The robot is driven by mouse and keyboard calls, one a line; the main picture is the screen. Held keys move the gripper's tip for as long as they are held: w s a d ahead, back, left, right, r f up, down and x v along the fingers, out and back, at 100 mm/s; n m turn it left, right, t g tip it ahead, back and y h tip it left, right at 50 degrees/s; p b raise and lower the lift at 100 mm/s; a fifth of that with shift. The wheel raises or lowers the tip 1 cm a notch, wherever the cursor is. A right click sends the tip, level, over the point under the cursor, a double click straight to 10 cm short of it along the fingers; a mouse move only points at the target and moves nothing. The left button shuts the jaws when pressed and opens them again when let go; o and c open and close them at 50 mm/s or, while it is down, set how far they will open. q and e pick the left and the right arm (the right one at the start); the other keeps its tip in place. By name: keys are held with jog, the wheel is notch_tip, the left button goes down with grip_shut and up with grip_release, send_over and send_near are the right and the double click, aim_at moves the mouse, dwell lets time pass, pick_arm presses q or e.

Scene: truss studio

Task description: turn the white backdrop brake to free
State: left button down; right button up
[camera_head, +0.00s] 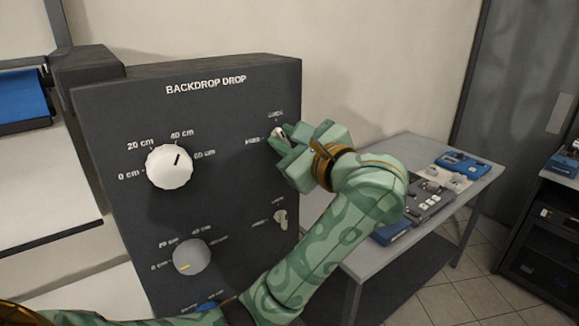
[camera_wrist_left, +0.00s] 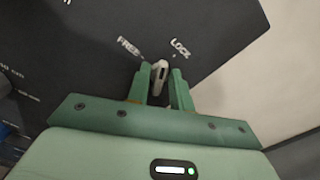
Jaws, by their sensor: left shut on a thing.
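The white backdrop brake is a small pale lever (camera_head: 277,132) at the upper right of the dark "BACKDROP DROP" panel (camera_head: 232,215). My left gripper (camera_head: 284,138) is at the lever and shut on it. In the left wrist view the lever (camera_wrist_left: 159,78) stands between the two green fingers (camera_wrist_left: 160,84). The label FREE is at its upper left and LOCK at its upper right. The lever's tip lies between the two marks; I cannot tell exactly where it points. The fingers partly hide the lever in the head view. My right gripper is not in view.
A white knob (camera_head: 169,167) with a centimetre scale is left of the brake. Below are a grey knob (camera_head: 188,257) and a second small lever (camera_head: 281,218), close to my left arm. A grey table (camera_head: 375,257) with equipment stands at the right.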

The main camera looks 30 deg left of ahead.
pick_arm(q)
jog(key=shift+f+n+b, duration=0.15)
jog(key=shift+n+b, duration=2.9)
jog(key=shift+b, duration=0.8)
jog(key=shift+f+n+b, duration=0.15)
jog(key=shift+n+b, duration=2.9)
jog(key=shift+b, duration=0.75)
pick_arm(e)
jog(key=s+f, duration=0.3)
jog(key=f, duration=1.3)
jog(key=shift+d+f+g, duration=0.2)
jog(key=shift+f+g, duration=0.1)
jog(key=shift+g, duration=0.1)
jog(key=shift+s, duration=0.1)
pick_arm(q)
jog(key=shift+s, duration=0.1)
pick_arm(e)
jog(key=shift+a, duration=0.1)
pick_arm(q)
jog(key=c, duration=1.5)
grip_release()
jog(key=shift+a, duration=0.1)
jog(key=p+v, duration=0.3)
jog(key=v, duration=1.3)
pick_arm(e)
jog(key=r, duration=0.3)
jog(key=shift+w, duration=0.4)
